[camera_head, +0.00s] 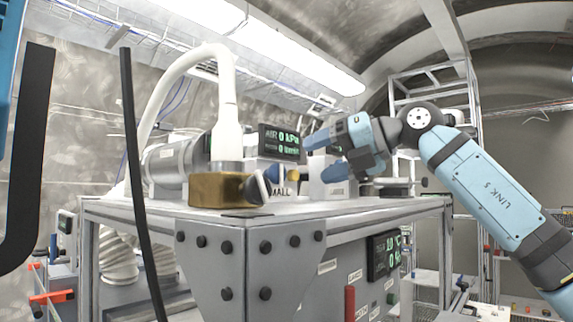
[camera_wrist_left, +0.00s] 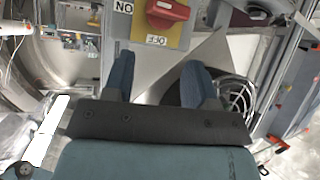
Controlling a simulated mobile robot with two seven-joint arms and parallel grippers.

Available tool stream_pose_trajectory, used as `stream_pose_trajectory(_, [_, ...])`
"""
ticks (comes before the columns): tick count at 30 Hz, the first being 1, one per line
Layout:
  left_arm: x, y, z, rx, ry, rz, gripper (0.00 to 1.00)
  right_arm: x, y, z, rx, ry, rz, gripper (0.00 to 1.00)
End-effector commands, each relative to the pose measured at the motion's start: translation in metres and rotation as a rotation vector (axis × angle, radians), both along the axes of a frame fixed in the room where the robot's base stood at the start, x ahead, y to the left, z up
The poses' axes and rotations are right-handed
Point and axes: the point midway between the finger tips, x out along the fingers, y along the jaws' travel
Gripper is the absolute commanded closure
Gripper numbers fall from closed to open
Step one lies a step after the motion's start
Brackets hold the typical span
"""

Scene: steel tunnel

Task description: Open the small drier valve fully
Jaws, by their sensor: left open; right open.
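In the head view, a small valve (camera_head: 294,174) with a yellow-orange part and a blue part beside it stands on the bench top, above a label of which "MALL" can be read. My right gripper (camera_head: 322,157) reaches in from the right, its blue fingers apart and pointing left, just right of and partly above the valve. It appears empty; I cannot tell whether a finger touches the valve. My left gripper (camera_wrist_left: 160,80) shows only in the left wrist view, open and empty, with a red rotary switch (camera_wrist_left: 168,9) on a yellow plate beyond its fingers.
A brass block (camera_head: 215,189) with a white hose (camera_head: 228,85) stands left of the valve on the grey bench (camera_head: 370,208). A green-digit display (camera_head: 279,143) is behind. Another display (camera_head: 384,256) is on the bench front. A steel rack (camera_head: 470,95) stands at the right.

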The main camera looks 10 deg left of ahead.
Motion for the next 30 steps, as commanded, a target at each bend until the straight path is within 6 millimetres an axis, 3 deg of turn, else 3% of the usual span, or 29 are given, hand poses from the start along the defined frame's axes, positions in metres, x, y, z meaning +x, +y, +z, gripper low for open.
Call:
stream_pose_trajectory(3, [0.001, 0.006, 0.011, 0.007, -0.003, 0.008, 0.48, 0.007, 0.025, -0.004, 0.001, 0.003, 0.002, 0.33])
stream_pose_trajectory(10, [0.0, 0.01, 0.02, 0.014, -0.003, 0.014, 0.48, 0.018, 0.057, -0.015, 0.0, 0.001, 0.001, 0.33])
stream_pose_trajectory(23, [-0.003, 0.009, 0.02, 0.012, 0.003, 0.014, 0.48, 0.021, 0.068, -0.02, 0.002, -0.001, -0.001, 0.33])
stream_pose_trajectory(24, [-0.003, 0.009, 0.02, 0.012, 0.003, 0.014, 0.48, 0.021, 0.068, -0.02, 0.001, 0.0, 0.0, 0.36])
stream_pose_trajectory(30, [-0.003, 0.008, 0.02, 0.011, 0.003, 0.014, 0.48, 0.021, 0.067, -0.02, 0.001, 0.0, 0.0, 0.82])
